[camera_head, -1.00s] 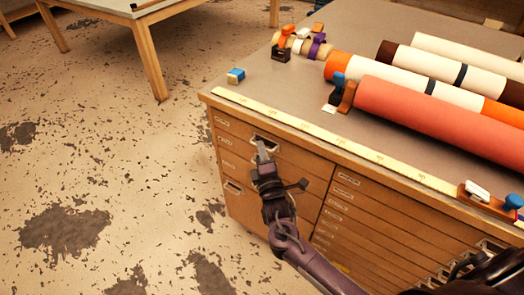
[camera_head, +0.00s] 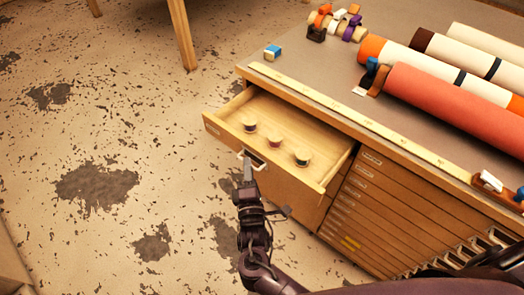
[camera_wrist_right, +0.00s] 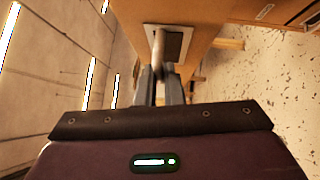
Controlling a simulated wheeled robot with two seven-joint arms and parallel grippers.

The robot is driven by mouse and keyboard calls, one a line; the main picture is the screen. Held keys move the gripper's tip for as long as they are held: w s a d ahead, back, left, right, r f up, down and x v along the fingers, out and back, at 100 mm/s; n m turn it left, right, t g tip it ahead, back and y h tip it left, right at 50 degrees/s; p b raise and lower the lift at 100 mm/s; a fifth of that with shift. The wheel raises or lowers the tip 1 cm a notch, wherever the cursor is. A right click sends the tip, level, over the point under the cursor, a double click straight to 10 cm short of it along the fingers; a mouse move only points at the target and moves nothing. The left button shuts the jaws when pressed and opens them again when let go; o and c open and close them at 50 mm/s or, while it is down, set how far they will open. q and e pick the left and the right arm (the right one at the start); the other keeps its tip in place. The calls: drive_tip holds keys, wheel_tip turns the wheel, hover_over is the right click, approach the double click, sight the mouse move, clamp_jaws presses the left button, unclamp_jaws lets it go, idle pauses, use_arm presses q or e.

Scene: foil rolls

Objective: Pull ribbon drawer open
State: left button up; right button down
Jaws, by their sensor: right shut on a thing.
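The ribbon drawer (camera_head: 222,136) is the top left drawer of the wooden cabinet, and it stands open in the head view. Three small ribbon spools (camera_head: 275,140) sit spaced apart on its pale floor. My right gripper (camera_head: 248,168) is at the drawer's front, shut on the drawer handle (camera_head: 244,158). In the right wrist view the handle (camera_wrist_right: 159,48) runs between the two fingers, in front of its dark recessed plate. My left gripper does not show in either view.
The cabinet top (camera_head: 320,62) carries several long rolls, a yellow ruler (camera_head: 360,129) along its edge, and a blue-and-white block (camera_head: 273,51). Flat closed drawers (camera_head: 385,205) fill the cabinet's right side. The floor left of the drawer is clear.

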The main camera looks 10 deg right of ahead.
drive_tip(key=shift+s+a, duration=1.1)
drive_tip(key=shift+a, duration=0.2)
drive_tip(key=c, duration=1.5)
unclamp_jaws()
drive_tip(key=shift+c, duration=0.2)
drive_tip(key=s+f, duration=0.1)
drive_tip(key=s, duration=0.6)
drive_tip(key=shift+s+a+b, duration=0.3)
drive_tip(key=shift+a+b, duration=0.1)
drive_tip(key=shift+a, duration=0.05)
